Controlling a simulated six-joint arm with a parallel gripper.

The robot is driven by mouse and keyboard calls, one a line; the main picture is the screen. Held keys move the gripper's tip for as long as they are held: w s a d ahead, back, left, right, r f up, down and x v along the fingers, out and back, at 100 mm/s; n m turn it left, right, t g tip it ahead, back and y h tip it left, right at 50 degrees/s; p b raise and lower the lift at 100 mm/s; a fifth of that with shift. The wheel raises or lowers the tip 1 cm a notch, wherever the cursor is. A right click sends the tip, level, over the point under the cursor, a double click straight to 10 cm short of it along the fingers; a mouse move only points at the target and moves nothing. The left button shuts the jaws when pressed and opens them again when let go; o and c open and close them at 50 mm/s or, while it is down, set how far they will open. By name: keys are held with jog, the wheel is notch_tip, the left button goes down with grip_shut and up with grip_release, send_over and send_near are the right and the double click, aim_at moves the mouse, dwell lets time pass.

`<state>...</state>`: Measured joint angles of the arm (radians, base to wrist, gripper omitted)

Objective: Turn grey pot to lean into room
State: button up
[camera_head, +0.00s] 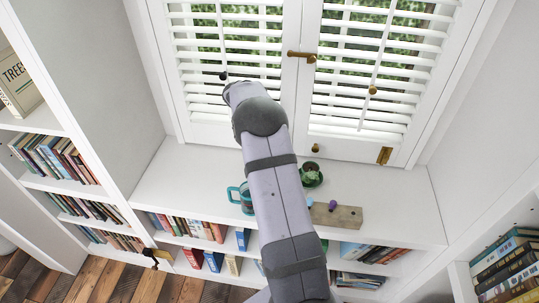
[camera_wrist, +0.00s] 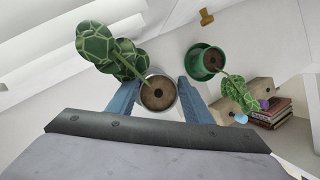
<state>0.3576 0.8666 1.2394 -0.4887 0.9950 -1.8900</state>
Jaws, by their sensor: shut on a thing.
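The grey pot (camera_wrist: 174,86), pale-rimmed with brown soil, stands upright between the two blue fingers of my gripper (camera_wrist: 160,85) in the wrist view. My gripper is shut on it, one finger on each side. Its plant (camera_wrist: 105,50), with large patterned green leaves, leans to the upper left, towards the window side.
A green pot (camera_wrist: 204,62) on a green saucer stands close on the right, its plant (camera_wrist: 236,95) leaning lower right. A wooden block (camera_head: 345,216) with coloured pegs is beyond it. A teal mug-like object (camera_head: 241,197) stands left of my arm. The left of the white ledge (camera_head: 180,178) is clear.

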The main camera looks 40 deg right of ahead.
jog(key=shift+r, duration=1.85)
jog(key=shift+r+p, duration=0.2)
jog(key=shift+p, duration=0.1)
jog(key=shift+r+p, duration=1.2)
jog(key=shift+p, duration=0.6)
jog(key=shift+f, duration=0.1)
notch_tip(320, 180, down, 9)
jog(key=n, duration=0.2)
jog(key=n+t, duration=0.1)
jog(key=n, duration=0.1)
jog(key=shift+w+f+t+p, duration=0.1)
jog(key=shift+t+p, duration=0.2)
jog(key=shift+p, duration=0.05)
jog(key=shift+f+b, duration=0.2)
jog(key=shift+b, duration=0.1)
